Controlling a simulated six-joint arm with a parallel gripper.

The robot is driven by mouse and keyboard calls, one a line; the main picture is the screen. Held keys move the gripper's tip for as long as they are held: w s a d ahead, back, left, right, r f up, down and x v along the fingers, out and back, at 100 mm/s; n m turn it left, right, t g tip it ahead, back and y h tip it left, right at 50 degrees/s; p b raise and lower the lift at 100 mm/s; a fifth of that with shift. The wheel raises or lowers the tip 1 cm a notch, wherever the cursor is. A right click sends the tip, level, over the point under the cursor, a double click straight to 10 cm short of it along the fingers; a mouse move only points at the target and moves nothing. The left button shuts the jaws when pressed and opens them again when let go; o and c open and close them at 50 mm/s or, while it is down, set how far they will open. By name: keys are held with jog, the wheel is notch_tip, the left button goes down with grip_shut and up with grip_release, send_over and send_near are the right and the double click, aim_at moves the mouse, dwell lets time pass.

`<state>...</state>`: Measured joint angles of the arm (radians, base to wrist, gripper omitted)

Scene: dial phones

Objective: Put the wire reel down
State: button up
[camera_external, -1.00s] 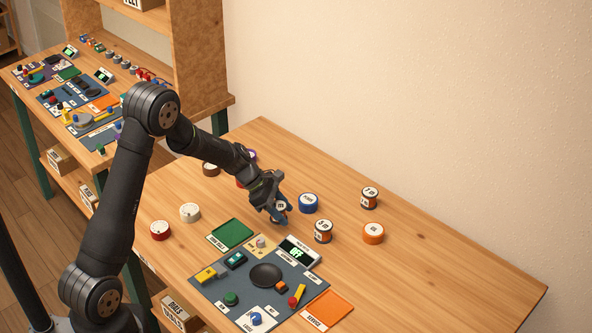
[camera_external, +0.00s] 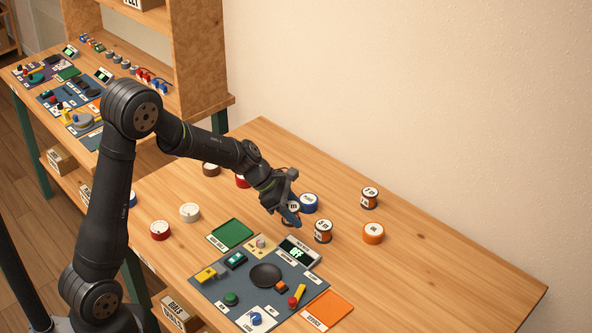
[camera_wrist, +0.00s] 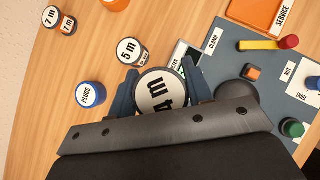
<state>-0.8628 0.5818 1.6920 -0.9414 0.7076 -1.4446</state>
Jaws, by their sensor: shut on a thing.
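My gripper (camera_external: 290,212) is shut on a wire reel (camera_external: 293,206) with a white top. In the wrist view the held reel (camera_wrist: 161,93) reads "4 m" and sits between the two blue fingers (camera_wrist: 160,78), its lower part hidden by the gripper body. I cannot tell whether its underside touches the table. A "5 m" reel (camera_external: 323,231) stands to its right, also seen in the wrist view (camera_wrist: 131,51). A "7 m" reel (camera_external: 370,198) stands farther right.
A blue tub (camera_external: 309,203) labelled "PLUGS" (camera_wrist: 91,94) is close beside the held reel. An orange tub (camera_external: 373,233) stands to the right. The grey control board (camera_external: 233,276), green tray (camera_external: 231,233) and orange service pad (camera_external: 327,311) lie in front. The table's right side is clear.

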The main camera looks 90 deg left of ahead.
jog(key=s+a+n+g+y, duration=0.15)
jog(key=a+n+y, duration=0.35)
jog(key=a, duration=1.6)
jog(key=a+n+g+y, duration=0.2)
jog(key=a+n, duration=0.6)
jog(key=a, duration=1.3)
jog(key=s+a+f, duration=0.2)
jog(key=a, duration=0.1)
jog(key=s+a+f, duration=0.2)
jog(key=a, duration=0.1)
jog(key=s+a+f, duration=0.2)
jog(key=s+a, duration=0.1)
jog(key=shift+f, duration=2.3)
jog(key=shift+f, duration=0.15)
jog(key=o, duration=1.1)
